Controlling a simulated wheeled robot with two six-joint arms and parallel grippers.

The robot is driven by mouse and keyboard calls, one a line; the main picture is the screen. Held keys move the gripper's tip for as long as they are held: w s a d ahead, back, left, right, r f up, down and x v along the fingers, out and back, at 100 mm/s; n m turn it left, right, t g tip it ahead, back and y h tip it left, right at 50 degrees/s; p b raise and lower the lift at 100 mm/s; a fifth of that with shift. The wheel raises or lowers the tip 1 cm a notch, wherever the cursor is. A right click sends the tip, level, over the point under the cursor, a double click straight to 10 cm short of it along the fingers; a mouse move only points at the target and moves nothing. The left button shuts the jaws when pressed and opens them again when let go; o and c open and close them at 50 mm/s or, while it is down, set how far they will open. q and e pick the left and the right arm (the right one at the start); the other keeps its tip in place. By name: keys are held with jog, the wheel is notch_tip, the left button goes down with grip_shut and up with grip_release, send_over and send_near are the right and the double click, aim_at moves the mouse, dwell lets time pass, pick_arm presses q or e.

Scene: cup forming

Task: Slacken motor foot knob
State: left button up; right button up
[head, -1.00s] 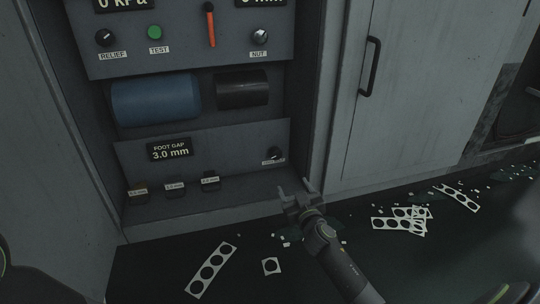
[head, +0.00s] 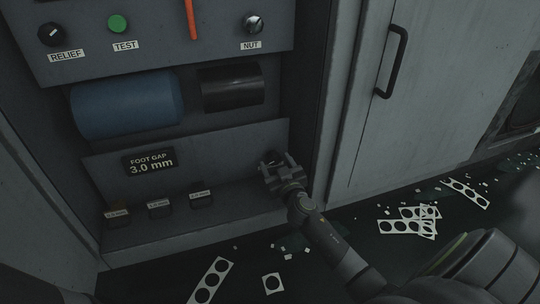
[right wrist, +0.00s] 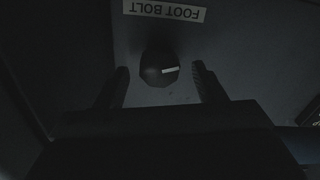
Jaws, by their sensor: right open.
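The motor foot knob (right wrist: 159,69) is a dark round knob with a white pointer mark. In the right wrist view it sits between my right gripper's two open fingers, with a gap on each side. A label reading FOOT BOLT (right wrist: 165,10) shows upside down beside it. In the head view my right gripper (head: 279,168) is in front of the knob, and mostly hides it and its label. The foot gap display (head: 150,162) reads 3.0 mm on the same lower panel. My left gripper is not in view.
Several small labelled blocks (head: 160,208) stand on the ledge below the panel. A blue motor (head: 127,104) and a black cylinder (head: 232,87) sit above. A cabinet door with a handle (head: 391,62) is at right.

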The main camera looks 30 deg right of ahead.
jog(key=shift+w, duration=0.2)
jog(key=c, duration=1)
